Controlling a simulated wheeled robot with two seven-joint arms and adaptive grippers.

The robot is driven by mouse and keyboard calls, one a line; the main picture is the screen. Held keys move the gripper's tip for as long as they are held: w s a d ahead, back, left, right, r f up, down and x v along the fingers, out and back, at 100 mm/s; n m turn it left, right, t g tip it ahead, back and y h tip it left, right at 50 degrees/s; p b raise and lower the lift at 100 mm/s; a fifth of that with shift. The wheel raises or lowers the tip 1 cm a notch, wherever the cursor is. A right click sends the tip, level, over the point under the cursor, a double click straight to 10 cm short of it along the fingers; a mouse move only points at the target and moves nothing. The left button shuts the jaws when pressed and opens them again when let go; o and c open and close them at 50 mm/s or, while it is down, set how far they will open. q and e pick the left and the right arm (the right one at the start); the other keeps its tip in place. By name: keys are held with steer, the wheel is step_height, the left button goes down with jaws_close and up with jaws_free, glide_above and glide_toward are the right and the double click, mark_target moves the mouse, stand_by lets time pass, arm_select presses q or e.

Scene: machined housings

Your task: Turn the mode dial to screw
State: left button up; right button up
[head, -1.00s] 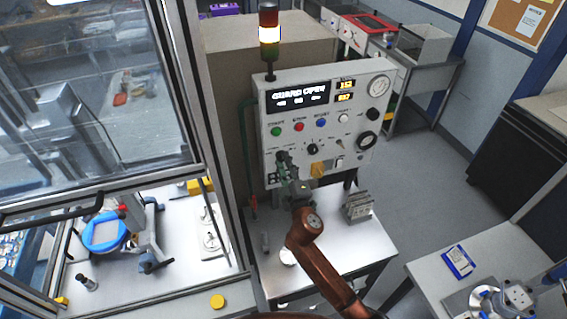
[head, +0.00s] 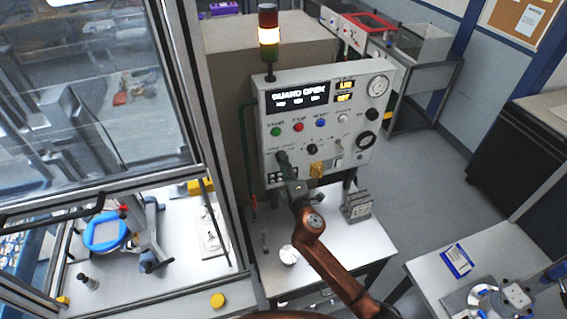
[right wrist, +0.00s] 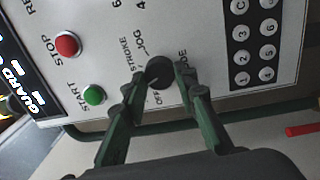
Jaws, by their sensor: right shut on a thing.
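The control panel (head: 325,118) stands upright on a bench in the head view, with "GUARD OPEN" on its display. The mode dial (right wrist: 158,70) is a dark round knob in the right wrist view, with "JOG", "OFF" and a partly hidden "...ODE" label around it. My right gripper (right wrist: 161,78) is shut on this dial, one green finger on each side. In the head view my right gripper (head: 283,160) is at the panel's lower left and hides the dial. Which mark the dial points to is too small to tell. My left gripper is not in view.
The green start button (right wrist: 93,95) and red stop button (right wrist: 66,44) lie close to my fingers, as does a keypad (right wrist: 255,38). A metal block (head: 357,206) stands on the bench below the panel. A glass guard frame (head: 215,140) rises at left.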

steer(key=shift+a+f, duration=0.1)
steer(key=o, duration=1.1)
steer(key=shift+o, duration=0.3)
steer(key=shift+s, duration=0.1)
steer(key=r+v, duration=0.1)
steer(key=v, duration=1)
steer(key=shift+s+d+f, duration=0.2)
steer(key=shift+s+f, duration=0.2)
steer(key=shift+f, duration=0.1)
